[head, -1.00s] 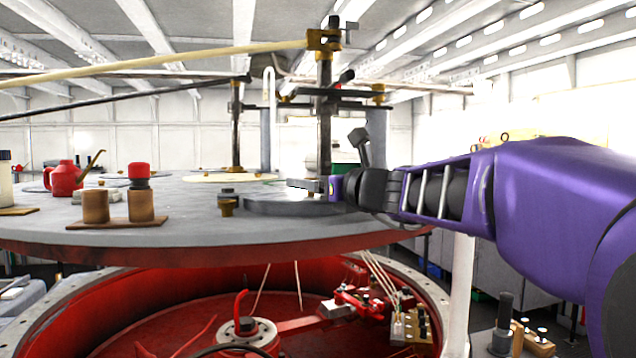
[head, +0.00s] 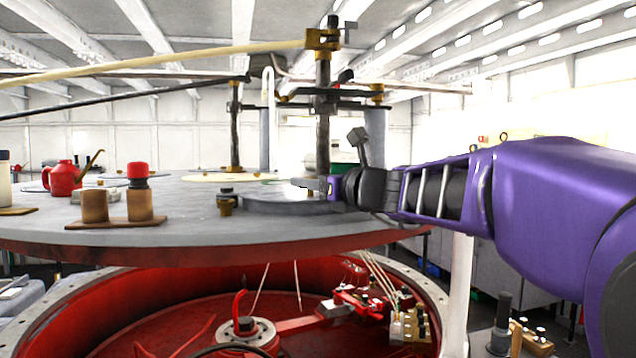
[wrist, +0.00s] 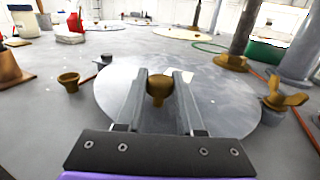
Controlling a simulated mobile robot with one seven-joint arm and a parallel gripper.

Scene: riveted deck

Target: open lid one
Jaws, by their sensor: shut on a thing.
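A round grey lid (head: 290,203) lies on the big grey round deck plate, near its right edge. The wrist view shows the lid (wrist: 225,100) as a pale disc with a brass knob (wrist: 160,88) standing on it. My gripper (head: 308,184) reaches in from the right, low over the lid. In the wrist view my gripper's two fingers (wrist: 163,74) stand on either side of the knob, shut on it. The lid looks flat; I cannot tell whether it has lifted at all. The knob is hidden in the head view.
A dark upright post (head: 323,140) stands just behind the lid. A brass wing nut (wrist: 284,97) is close on the right, and a small brass cup (wrist: 69,82) on the left. A red can (head: 63,178) and brown cylinders (head: 140,204) stand further left. An open red-lined pit lies below the plate.

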